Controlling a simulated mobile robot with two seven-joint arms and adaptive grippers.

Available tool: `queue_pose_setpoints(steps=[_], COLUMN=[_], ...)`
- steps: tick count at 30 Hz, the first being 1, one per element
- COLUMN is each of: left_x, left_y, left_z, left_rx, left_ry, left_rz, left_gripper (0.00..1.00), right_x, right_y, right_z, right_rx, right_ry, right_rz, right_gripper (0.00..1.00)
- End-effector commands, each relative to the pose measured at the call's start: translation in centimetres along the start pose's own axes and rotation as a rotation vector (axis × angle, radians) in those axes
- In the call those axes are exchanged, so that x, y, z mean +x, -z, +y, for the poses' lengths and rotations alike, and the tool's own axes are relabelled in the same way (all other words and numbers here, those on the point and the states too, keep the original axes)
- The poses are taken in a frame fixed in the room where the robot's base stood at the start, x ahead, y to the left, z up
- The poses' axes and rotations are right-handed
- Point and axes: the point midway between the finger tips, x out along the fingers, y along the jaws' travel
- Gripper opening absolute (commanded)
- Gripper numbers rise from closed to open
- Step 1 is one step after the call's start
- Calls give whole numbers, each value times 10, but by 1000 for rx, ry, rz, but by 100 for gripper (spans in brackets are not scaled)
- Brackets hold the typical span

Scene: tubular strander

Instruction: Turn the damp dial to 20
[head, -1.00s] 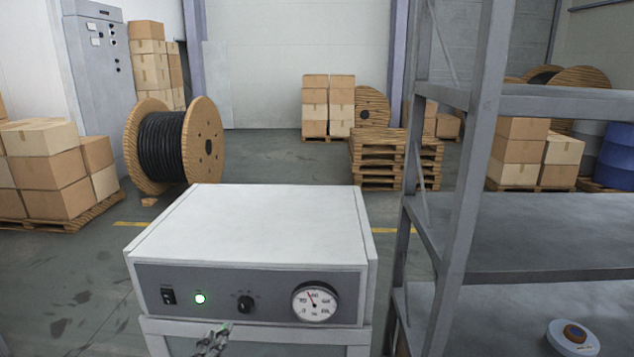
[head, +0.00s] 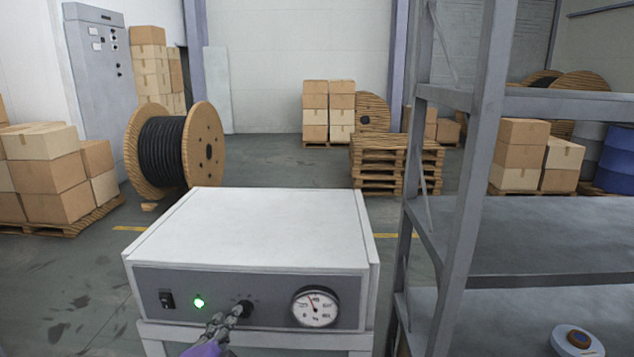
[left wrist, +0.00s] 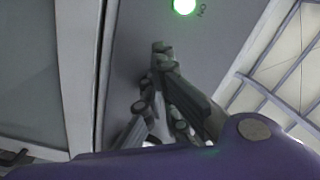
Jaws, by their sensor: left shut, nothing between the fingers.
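The damp dial, a small black knob (head: 245,306), is on the grey front panel of a white box (head: 250,229). My left gripper (head: 234,314) is at the panel, its fingertips at the lower left of the knob and partly covering it. Its fingers are shut with nothing between them. I cannot tell whether they touch the knob, and its scale is too small to read. In the left wrist view the shut fingers (left wrist: 160,50) point at the panel, below the green light (left wrist: 184,5); I cannot make out the knob there. My right gripper is not in view.
Left of the knob are a lit green light (head: 199,302) and a black switch (head: 166,299). Right of it is a round gauge (head: 315,309) with a red needle. A grey metal shelf (head: 480,130) stands close at the right. A cable reel (head: 165,150) is behind the box.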

Motion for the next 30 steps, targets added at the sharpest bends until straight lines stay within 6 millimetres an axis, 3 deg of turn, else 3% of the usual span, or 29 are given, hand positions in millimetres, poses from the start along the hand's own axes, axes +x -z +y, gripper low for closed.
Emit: queue_pose_setpoints(steps=[12,30], left_x=[1,1], left_y=[1,7], left_z=[5,8], left_rx=[-1,-3], left_ry=[-8,-10], left_rz=[-4,1], left_gripper=[0,0], right_x=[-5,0], right_y=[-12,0], right_z=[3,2], right_rx=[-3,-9], right_ry=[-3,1], right_rz=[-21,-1], right_gripper=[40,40])
